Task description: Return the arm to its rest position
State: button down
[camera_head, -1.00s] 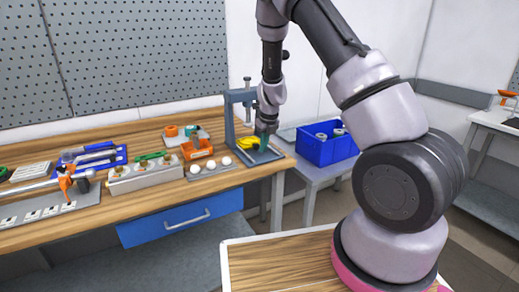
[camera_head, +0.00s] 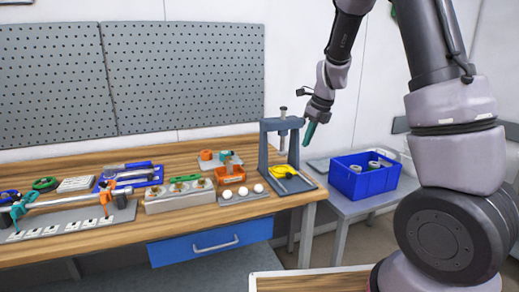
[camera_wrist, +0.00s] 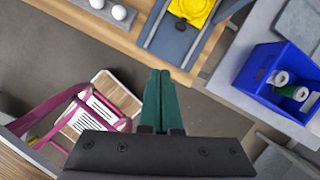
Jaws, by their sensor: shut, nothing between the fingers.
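My gripper (camera_head: 309,133) hangs from my arm in the head view, its green fingers pointing down, just right of the press stand and above the table's right end. In the wrist view my gripper (camera_wrist: 159,82) shows its green fingers together with nothing between them. The grey press stand (camera_head: 264,155) is upright on the wooden table, with a yellow part (camera_head: 283,172) at its base. In the wrist view the yellow part (camera_wrist: 193,10) lies at the top, apart from my fingers.
A blue bin (camera_head: 365,182) with several round parts stands on a grey side table (camera_head: 345,207) to the right. The wooden table (camera_head: 175,221) holds three white balls (camera_head: 258,188), an orange tray (camera_head: 231,175) and a block of parts (camera_head: 165,199). Air above the blue bin is clear.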

jog(key=s+d+r+n+t+y, duration=0.1)
jog(key=s+d+r+n, duration=0.1)
jog(key=s+r+n, duration=0.75)
jog(key=s+d+r+n+t, duration=0.1)
jog(key=s+r+n, duration=0.4)
jog(key=s+n, duration=0.2)
jog(key=s+d+r+n+t+h, duration=0.1)
jog(key=s+r+n, duration=0.4)
jog(key=s, duration=0.5)
jog(key=shift+d+n+t, duration=0.15)
jog(key=shift+n+t, duration=0.45)
jog(key=shift+n, duration=0.35)
jog(key=shift+s, duration=0.1)
